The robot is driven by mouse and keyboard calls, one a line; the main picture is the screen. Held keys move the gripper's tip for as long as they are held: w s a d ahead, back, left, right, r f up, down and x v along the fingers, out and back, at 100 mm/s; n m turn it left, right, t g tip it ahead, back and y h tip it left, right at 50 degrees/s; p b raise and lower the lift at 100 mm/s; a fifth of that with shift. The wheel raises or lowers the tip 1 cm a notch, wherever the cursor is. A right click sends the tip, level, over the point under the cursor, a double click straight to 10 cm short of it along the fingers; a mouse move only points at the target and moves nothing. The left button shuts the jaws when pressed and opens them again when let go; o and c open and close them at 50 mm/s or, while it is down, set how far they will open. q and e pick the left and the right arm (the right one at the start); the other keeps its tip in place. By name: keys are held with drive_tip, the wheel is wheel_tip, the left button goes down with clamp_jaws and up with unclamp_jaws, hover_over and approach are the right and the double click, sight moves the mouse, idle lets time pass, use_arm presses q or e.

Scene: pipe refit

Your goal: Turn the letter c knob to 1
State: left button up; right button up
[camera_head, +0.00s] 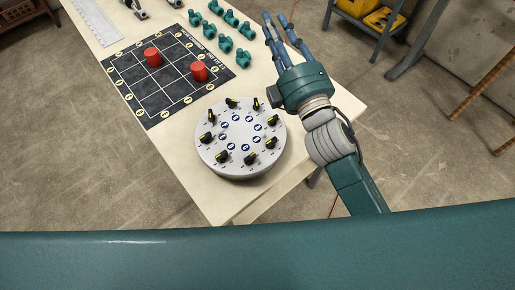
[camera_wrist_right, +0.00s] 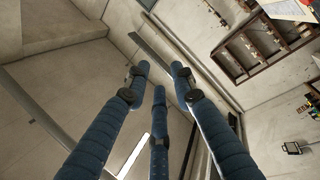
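A round grey dial plate (camera_head: 238,173) lies near the front corner of the table. A ring of black knobs with yellow marks stands on it, one of them a knob (camera_head: 271,143) at its right side. Blue round labels sit inside the ring; their letters are too small to read, so I cannot tell which knob is c. My right gripper (camera_head: 282,34) is above the table's right edge, apart from the plate, its blue fingers spread and empty. In the right wrist view the fingers (camera_wrist_right: 159,80) are apart with nothing between them. My left gripper is not in view.
A black grid board (camera_head: 150,98) with two red cylinders (camera_head: 153,57) lies behind the plate. Several teal pieces (camera_head: 226,43) stand farther back, and a white ruler (camera_head: 95,21) lies at the back left. A shelf with yellow bins (camera_head: 378,20) stands beyond the table.

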drive_tip(key=s+a+r+n+g+y, duration=0.55)
drive_tip(key=a+r+n+y, duration=0.6)
drive_tip(key=n, duration=0.55)
drive_tip(key=s+a+f+n+g+y, duration=0.3)
drive_tip(key=s+a+f+n+g, duration=0.2)
drive_tip(key=s+a+n+g, duration=0.7)
drive_tip(key=n+g+h, duration=0.5)
drive_tip(key=n+h, duration=1)
drive_tip(key=h, duration=0.2)
approach(253, 156)
drive_tip(key=p+x, duration=0.4)
drive_tip(key=x, duration=0.4)
drive_tip(key=shift+a+f, duration=0.15)
drive_tip(key=shift+f, duration=0.25)
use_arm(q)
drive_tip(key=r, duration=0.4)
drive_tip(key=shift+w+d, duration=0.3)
